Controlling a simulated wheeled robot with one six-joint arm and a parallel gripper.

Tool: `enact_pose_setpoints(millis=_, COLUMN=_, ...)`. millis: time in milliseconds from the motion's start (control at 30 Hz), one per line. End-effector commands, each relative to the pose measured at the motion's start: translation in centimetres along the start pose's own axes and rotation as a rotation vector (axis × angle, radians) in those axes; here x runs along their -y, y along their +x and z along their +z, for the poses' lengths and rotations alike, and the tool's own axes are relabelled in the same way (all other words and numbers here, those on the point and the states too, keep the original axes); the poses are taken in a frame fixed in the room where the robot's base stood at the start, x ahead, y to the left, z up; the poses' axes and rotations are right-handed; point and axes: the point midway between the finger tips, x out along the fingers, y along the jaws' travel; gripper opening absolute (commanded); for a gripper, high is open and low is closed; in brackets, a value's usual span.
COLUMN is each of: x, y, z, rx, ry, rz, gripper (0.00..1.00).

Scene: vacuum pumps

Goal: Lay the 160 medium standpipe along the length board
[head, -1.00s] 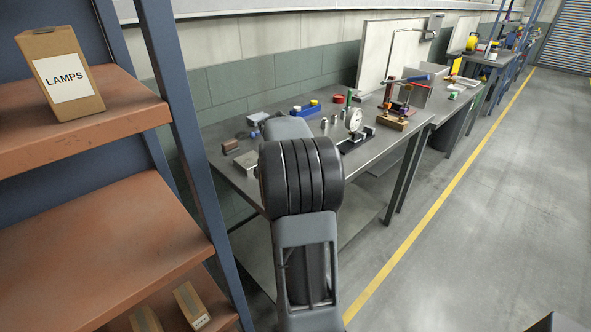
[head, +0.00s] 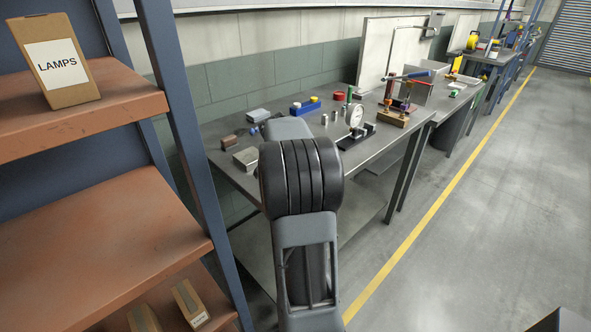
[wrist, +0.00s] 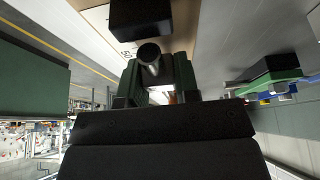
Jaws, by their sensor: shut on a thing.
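In the wrist view my gripper (wrist: 156,84) is shut on a small metal pipe (wrist: 152,68) with a dark round end, which I take for the 160 medium standpipe. Its dark end points away from the gripper body. Beyond it is a tan board (wrist: 122,45) with a black block (wrist: 140,18) on it, probably the length board. The pipe appears close to this board, but I cannot tell whether they touch. In the head view my own arm hides the gripper, the held pipe and the board.
A shelf rack (head: 180,120) with a LAMPS box (head: 55,62) stands close on the left.

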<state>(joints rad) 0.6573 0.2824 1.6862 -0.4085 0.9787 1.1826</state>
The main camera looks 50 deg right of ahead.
Motion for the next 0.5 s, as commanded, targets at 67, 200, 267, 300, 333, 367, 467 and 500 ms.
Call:
enact_pose_setpoints(millis=67, x=0.0, y=0.37, z=0.16, rx=0.0, ry=0.0, rz=0.0, gripper=0.06)
enact_pose_setpoints(millis=200, x=0.0, y=0.75, z=0.32, rx=0.0, ry=0.0, rz=0.0, gripper=0.06)
enact_pose_setpoints(millis=267, x=0.0, y=0.67, z=0.28, rx=0.0, ry=0.0, rz=0.0, gripper=0.31)
enact_pose_setpoints(millis=300, x=0.0, y=0.64, z=0.27, rx=0.0, ry=0.0, rz=0.0, gripper=0.35)
enact_pose_setpoints(millis=333, x=0.0, y=0.64, z=0.27, rx=0.0, ry=0.0, rz=0.0, gripper=0.38)
enact_pose_setpoints(millis=367, x=0.0, y=0.64, z=0.28, rx=0.0, ry=0.0, rz=0.0, gripper=0.41)
enact_pose_setpoints(millis=467, x=0.0, y=0.64, z=0.28, rx=0.0, ry=0.0, rz=0.0, gripper=0.5)
enact_pose_setpoints(millis=500, x=0.0, y=0.64, z=0.28, rx=0.0, ry=0.0, rz=0.0, gripper=0.54)
